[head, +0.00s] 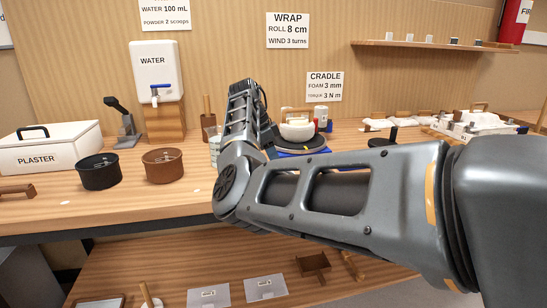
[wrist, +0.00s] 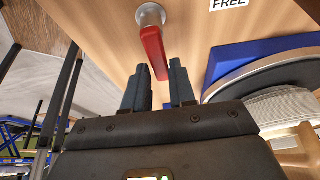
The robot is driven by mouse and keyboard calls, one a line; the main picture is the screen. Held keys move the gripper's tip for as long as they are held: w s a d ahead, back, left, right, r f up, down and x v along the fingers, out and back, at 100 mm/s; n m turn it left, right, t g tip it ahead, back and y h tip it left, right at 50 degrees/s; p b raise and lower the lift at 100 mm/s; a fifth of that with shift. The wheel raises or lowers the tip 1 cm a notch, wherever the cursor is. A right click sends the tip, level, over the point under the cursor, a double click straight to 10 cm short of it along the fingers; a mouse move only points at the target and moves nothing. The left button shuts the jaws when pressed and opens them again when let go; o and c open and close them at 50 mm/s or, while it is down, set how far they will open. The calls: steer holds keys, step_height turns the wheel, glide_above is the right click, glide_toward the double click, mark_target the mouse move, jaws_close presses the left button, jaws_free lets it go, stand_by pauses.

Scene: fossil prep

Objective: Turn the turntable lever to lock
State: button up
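The red turntable lever (wrist: 153,48) shows in the wrist view, on a round metal pivot (wrist: 150,14) on the wooden top. Its free end points toward my gripper (wrist: 159,68). My gripper is open, with one finger on each side of the lever's free end. I cannot tell whether either finger touches it. The turntable (wrist: 270,75), a dark disc with a light rim on a blue base (wrist: 250,57), is at the right. In the head view the turntable (head: 303,142) is beyond my arm, which hides my gripper and the lever.
A label reading FREE (wrist: 229,4) lies beside the lever's pivot. In the head view, a white plaster box (head: 50,148), a black bowl (head: 98,172), a brown bowl (head: 163,166) and a water dispenser (head: 157,72) stand on the left. White pieces (head: 400,120) lie at the right.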

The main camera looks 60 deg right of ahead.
steer(key=o, duration=0.3)
steer(key=shift+v, duration=3.9)
